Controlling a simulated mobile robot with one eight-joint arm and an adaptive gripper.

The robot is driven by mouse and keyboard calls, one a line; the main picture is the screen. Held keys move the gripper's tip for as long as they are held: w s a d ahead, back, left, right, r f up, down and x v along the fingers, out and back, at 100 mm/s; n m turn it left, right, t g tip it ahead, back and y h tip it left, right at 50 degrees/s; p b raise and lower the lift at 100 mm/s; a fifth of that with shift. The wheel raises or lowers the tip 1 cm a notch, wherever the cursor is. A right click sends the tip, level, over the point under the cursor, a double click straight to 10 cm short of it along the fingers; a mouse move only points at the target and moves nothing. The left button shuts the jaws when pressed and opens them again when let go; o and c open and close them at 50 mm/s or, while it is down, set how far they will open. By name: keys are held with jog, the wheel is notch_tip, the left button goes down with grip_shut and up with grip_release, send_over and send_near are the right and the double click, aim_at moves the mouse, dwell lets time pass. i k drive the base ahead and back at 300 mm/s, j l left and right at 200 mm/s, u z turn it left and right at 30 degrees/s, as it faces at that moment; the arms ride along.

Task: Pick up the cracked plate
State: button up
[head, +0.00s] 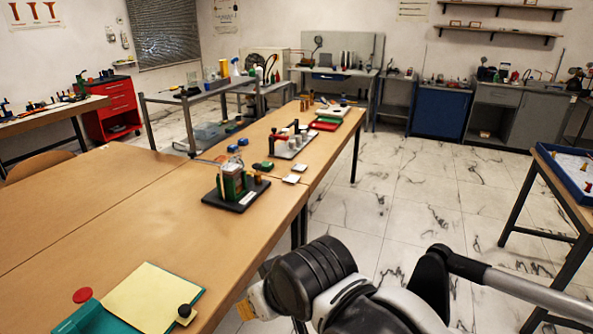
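I cannot make out a crack on anything in the head view, so I cannot tell which thing is the cracked plate. Two small pale square plates lie flat on the long wooden table near its right edge, a nearer plate (291,178) and a farther plate (300,167). They lie close together, just beyond a dark-based rig (236,188) with a green block. My arm crosses the bottom of the view, beside the table's right edge. My gripper does not show.
The wooden table (120,205) runs away from me. A yellow sheet on a teal board (150,298) lies at its near end. A white-based rack (292,142) and a red tray (324,124) stand farther along. Marble floor (430,190) is clear to the right, before another table (560,185).

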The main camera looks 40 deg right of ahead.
aim_at(229, 168)
jog(key=i+l+z, duration=0.25)
jog(key=i+z, duration=0.2)
jog(key=i, duration=0.3)
jog(key=i+l+z, duration=0.25)
jog(key=i+z, duration=0.25)
jog(key=i, duration=0.05)
